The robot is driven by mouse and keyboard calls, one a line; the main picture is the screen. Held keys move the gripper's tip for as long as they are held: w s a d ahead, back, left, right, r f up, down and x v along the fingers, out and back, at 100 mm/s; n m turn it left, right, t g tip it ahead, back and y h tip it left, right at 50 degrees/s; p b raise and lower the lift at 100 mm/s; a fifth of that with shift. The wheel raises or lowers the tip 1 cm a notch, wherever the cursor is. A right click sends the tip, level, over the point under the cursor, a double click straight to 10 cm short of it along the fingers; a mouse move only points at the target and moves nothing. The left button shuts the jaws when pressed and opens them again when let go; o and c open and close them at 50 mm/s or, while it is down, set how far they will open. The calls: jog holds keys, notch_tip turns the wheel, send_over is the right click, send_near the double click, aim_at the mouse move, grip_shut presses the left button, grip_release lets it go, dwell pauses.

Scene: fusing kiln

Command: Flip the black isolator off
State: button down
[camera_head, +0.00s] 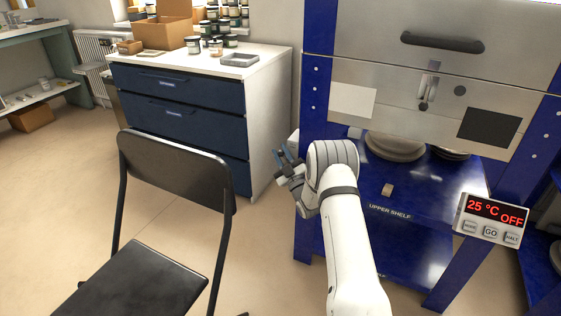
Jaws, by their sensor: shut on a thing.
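My gripper (281,155) is left of the blue kiln stand, at the end of my white arm. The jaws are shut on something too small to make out. A pale box (293,143) shows just behind my gripper, beside the kiln frame; I cannot tell whether they touch. I cannot make out a black isolator or its position; my gripper and wrist may hide it.
The blue kiln frame (312,120) stands close to the right of my gripper, with a control panel (492,219) reading 25 °C OFF. A dark-blue drawer cabinet (180,115) stands behind to the left. A black chair (175,175) is at the front left. Open floor lies between chair and kiln.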

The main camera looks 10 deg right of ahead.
dwell(0.3)
jog(key=c, duration=1.3)
grip_release()
jog(key=shift+o, duration=0.2)
jog(key=shift+d+r+p, duration=0.1)
jog(key=shift+r+p, duration=0.1)
jog(key=shift+p, duration=0.1)
